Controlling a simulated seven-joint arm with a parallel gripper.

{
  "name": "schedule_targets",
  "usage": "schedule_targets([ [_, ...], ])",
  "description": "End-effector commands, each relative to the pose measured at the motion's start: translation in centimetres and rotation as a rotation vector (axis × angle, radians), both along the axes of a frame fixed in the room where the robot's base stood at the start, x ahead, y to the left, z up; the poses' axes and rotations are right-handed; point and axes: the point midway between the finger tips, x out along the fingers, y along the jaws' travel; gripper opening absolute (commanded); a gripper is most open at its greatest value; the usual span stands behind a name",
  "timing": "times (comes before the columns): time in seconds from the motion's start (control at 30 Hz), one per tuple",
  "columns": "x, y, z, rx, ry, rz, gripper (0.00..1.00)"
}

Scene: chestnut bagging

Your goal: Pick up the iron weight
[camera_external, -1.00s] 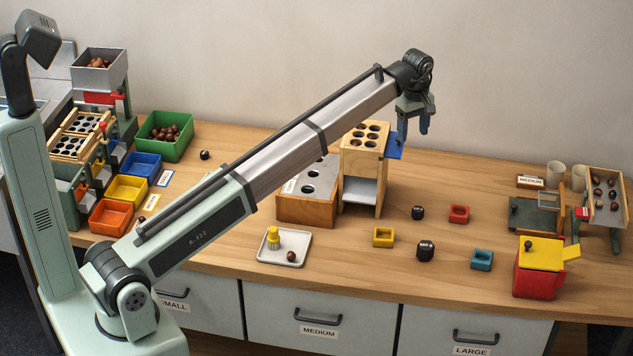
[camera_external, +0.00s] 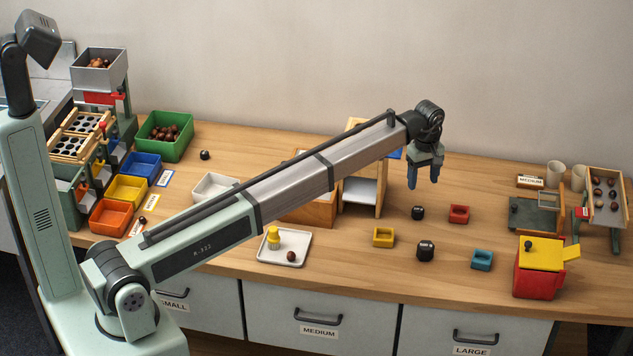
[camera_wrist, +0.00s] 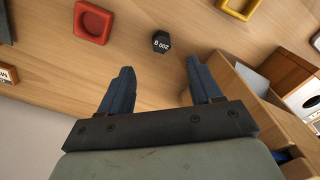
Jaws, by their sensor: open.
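A small black iron weight (camera_external: 417,213) stands on the table in the middle right of the external view. In the wrist view the weight (camera_wrist: 161,42) is marked 200 g and lies ahead of the fingertips, between their lines. A second, slightly larger black weight (camera_external: 425,251) stands nearer the front edge. My gripper (camera_external: 424,186) hangs above and just behind the smaller weight, fingers pointing down. In the wrist view its blue fingers (camera_wrist: 163,82) are apart with nothing between them.
A red tray (camera_external: 459,214), a yellow tray (camera_external: 383,236) and a teal tray (camera_external: 481,260) lie around the weights. A wooden stand (camera_external: 365,195) is left of the gripper. A red box with yellow lid (camera_external: 537,275) stands at right. The table between is clear.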

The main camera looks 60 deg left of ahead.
Motion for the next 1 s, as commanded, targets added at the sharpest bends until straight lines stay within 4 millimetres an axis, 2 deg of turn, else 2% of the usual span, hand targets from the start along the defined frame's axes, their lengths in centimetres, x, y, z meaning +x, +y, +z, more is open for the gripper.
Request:
schedule_targets([
  [0.3,0.0,0.0,-5.3,0.000,0.001,0.000,0.64],
  [0.57,-0.1,0.0,-6.7,0.000,0.000,0.000,0.64],
  [0.9,-0.1,0.2,-10.7,0.000,0.001,0.000,0.64],
  [1.0,-0.1,0.2,-11.4,0.000,0.001,0.000,0.64],
])
